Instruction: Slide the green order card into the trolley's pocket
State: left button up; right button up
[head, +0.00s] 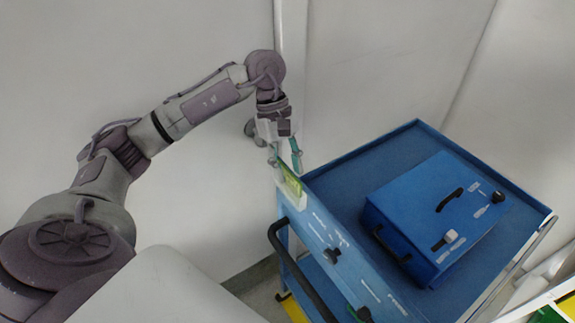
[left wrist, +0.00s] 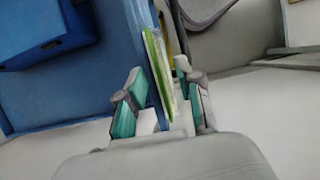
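The green order card (head: 290,180) stands upright at the near left end of the blue trolley (head: 335,262), against the end panel. It also shows in the left wrist view (left wrist: 158,72), edge-on beside the trolley's blue side. My left gripper (head: 286,160) is just above the card, pointing down. Its fingers are apart, one on each side of the card, with a visible gap on at least one side in the left wrist view (left wrist: 162,88). The pocket itself is not clearly visible; I cannot tell how deep the card sits in it. My right gripper is not in view.
A blue box (head: 435,215) with black handles sits on the trolley's top. A black push handle (head: 300,275) curves out from the trolley's near left end. Black knobs stick out of the end panel. A white post (head: 291,60) and walls stand behind.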

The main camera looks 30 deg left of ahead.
pick_arm(q)
jog(key=v, duration=1.2)
jog(key=shift+f, duration=0.15)
dwell(0.6)
